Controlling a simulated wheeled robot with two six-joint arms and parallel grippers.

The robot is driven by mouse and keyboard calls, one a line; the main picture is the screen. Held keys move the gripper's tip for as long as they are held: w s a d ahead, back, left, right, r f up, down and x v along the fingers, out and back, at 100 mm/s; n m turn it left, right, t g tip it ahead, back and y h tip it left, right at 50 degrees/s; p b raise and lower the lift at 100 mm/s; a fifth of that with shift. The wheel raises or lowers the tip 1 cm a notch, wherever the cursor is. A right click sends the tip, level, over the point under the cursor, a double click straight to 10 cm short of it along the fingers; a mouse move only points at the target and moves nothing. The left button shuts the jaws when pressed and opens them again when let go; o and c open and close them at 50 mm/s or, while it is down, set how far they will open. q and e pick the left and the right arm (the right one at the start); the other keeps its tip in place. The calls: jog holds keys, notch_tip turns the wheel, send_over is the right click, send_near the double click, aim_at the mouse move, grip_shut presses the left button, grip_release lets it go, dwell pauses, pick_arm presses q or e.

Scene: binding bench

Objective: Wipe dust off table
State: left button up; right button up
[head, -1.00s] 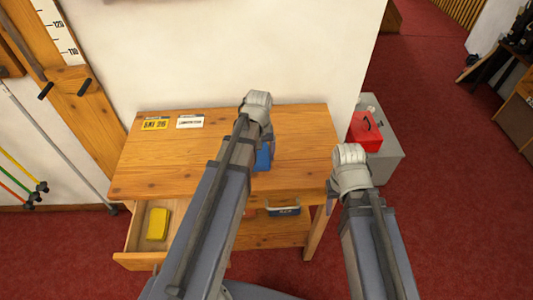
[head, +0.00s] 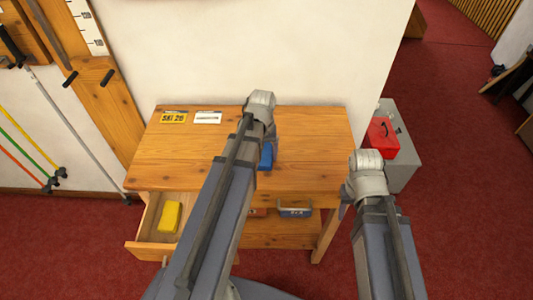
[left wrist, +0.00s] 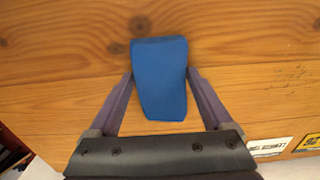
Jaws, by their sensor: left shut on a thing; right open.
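The wooden table (head: 185,150) stands against the wall. A blue block, perhaps a sponge (head: 266,157), is over the middle of the tabletop. It fills the space between the fingers in the left wrist view (left wrist: 160,80). My left gripper (head: 270,138) is shut on it; my own arm mostly hides the fingers in the head view. Whether the block touches the wood cannot be told. Faint dark specks (left wrist: 280,42) lie on the wood in the left wrist view; they may be dust. My right gripper (head: 345,200) is open and empty, off the table's right front corner, mostly hidden by its wrist.
A yellow sign (head: 174,118) and a white label (head: 208,118) lie at the table's back left. An open drawer (head: 150,245) holds a yellow block (head: 170,217). A blue-grey box (head: 295,209) sits on the lower shelf. A red box (head: 382,136) rests on a grey cabinet (head: 402,165) at right.

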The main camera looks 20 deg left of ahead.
aim_at(294, 160)
pick_arm(q)
jog(key=shift+w+d+f, duration=0.1)
jog(key=shift+w+d, duration=0.25)
jog(key=shift+d, duration=0.5)
jog(key=shift+w+d+f, duration=0.1)
jog(key=shift+w+d, duration=0.2)
jog(key=shift+d, duration=0.55)
jog(key=shift+w+d+r, duration=0.1)
jog(key=shift+w+d, duration=0.3)
jog(key=shift+d, duration=0.45)
jog(key=shift+w+d, duration=0.35)
jog(key=shift+d, duration=0.45)
jog(key=shift+d, duration=0.1)
jog(key=shift+w+d+r, duration=0.1)
jog(key=shift+w+d, duration=0.25)
jog(key=shift+d, duration=0.4)
jog(key=shift+w+d, duration=0.3)
jog(key=shift+d, duration=0.4)
notch_tip(294, 160, up, 6)
jog(key=p, duration=0.6)
